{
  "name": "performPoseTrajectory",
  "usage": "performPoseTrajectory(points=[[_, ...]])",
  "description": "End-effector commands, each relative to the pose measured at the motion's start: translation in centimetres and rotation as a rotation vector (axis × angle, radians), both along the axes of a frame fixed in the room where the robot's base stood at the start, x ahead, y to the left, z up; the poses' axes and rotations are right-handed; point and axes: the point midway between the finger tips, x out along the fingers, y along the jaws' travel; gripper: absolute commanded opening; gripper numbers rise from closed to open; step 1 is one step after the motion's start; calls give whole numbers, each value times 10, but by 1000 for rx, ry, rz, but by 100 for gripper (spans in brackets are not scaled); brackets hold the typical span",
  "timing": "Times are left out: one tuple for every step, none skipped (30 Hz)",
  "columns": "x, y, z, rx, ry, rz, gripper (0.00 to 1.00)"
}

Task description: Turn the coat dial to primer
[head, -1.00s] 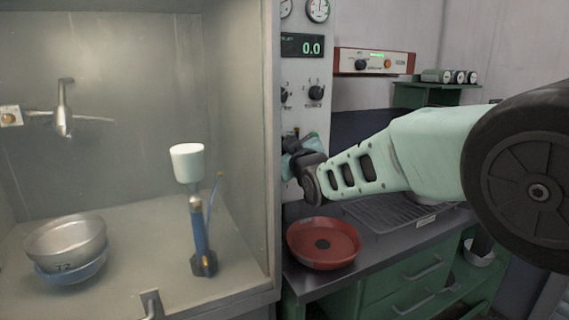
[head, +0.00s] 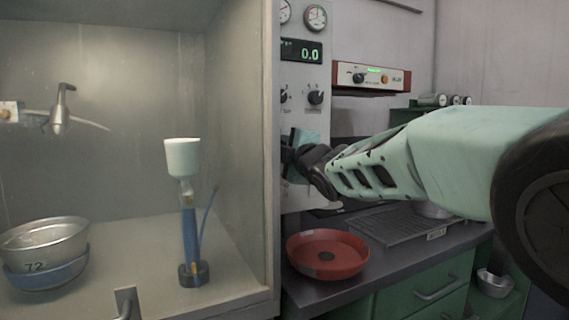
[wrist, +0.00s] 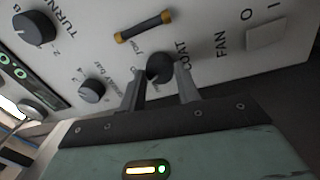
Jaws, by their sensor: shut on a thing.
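The coat dial (wrist: 159,64) is a dark round knob on the pale control panel (wrist: 215,22), beside the printed word COAT in the wrist view. My gripper (wrist: 160,78) is shut on this dial, one finger on each side. The dial's pointer and the primer mark cannot be made out. In the head view my gripper (head: 293,155) is at the panel below its upper knobs and hides the coat dial.
A red pan (head: 327,255) lies on the counter below my arm. The spray booth (head: 240,110) stands left.

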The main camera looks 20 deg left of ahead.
Motion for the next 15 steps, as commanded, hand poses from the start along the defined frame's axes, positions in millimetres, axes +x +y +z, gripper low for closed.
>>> performPoseTrajectory(points=[[0,0,-5,-28,-35,1,10],[0,0,-5,-47,-57,1,10],[0,0,-5,-71,-86,1,10],[0,0,-5,-89,-107,1,10],[0,0,-5,-107,-128,1,10],[0,0,-4,-132,-156,1,10],[0,0,-4,-150,-177,1,10],[0,0,-4,-167,-197,0,10],[0,0,-4,-190,-225,1,10],[0,0,-4,-206,-244,0,10],[0,0,-4,-223,-262,1,10],[0,0,-3,-243,-286,0,10],[0,0,-3,-259,-304,1,10],[0,0,-3,-272,-321,1,10],[0,0,-3,-291,-342,1,10]])
